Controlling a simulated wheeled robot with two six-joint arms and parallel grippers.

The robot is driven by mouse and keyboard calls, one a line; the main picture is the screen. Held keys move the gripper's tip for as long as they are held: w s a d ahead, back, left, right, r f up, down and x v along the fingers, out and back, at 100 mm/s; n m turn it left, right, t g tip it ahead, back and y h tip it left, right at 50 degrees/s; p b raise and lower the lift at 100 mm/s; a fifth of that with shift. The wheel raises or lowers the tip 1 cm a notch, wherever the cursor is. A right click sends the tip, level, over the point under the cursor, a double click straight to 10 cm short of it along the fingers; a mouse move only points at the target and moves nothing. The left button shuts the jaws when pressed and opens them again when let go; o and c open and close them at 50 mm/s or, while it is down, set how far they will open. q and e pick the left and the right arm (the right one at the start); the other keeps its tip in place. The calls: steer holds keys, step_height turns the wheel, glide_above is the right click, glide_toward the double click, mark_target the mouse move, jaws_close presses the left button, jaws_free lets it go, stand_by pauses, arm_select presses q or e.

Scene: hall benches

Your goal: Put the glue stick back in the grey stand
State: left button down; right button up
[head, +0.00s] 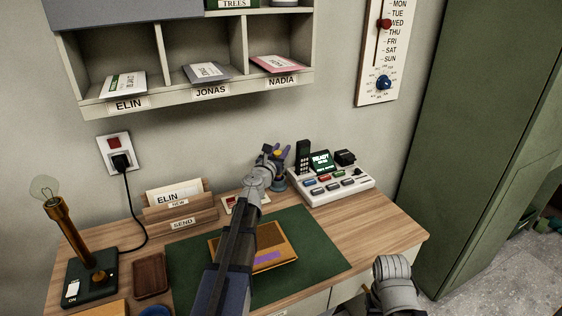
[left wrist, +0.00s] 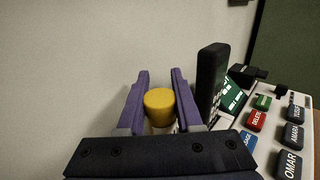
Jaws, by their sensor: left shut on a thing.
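The glue stick, with a yellow cap (left wrist: 159,99) and a pale body below it, stands upright between the purple fingers of my left gripper (left wrist: 160,95). In the head view, my left gripper (head: 277,152) is at the back of the desk, left of the phone console, shut on the glue stick. A small round grey-blue stand (head: 280,184) shows just below the gripper, partly hidden by my left arm. I cannot tell whether the glue stick touches it. A grey part of my right arm shows at the bottom right; its gripper fingers are not visible.
The console (head: 330,186) with a black handset (head: 303,157) and coloured buttons stands close right of the gripper. A wooden letter holder (head: 180,213), lamp (head: 75,245) and brown tray (head: 151,275) are on the left. A green mat (head: 318,250) lies in front, and pigeonholes hang above.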

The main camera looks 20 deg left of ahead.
arm_select(q)
step_height(320, 180, down, 3)
steer(key=shift+f+b, duration=0.15)
steer(key=shift+b, duration=1.05)
steer(key=c, duration=1)
jaws_free()
steer(key=shift+c, duration=0.2)
steer(key=o, duration=0.5)
steer(key=shift+c, duration=0.2)
steer(key=s, duration=1.2)
steer(key=shift+d, duration=0.35)
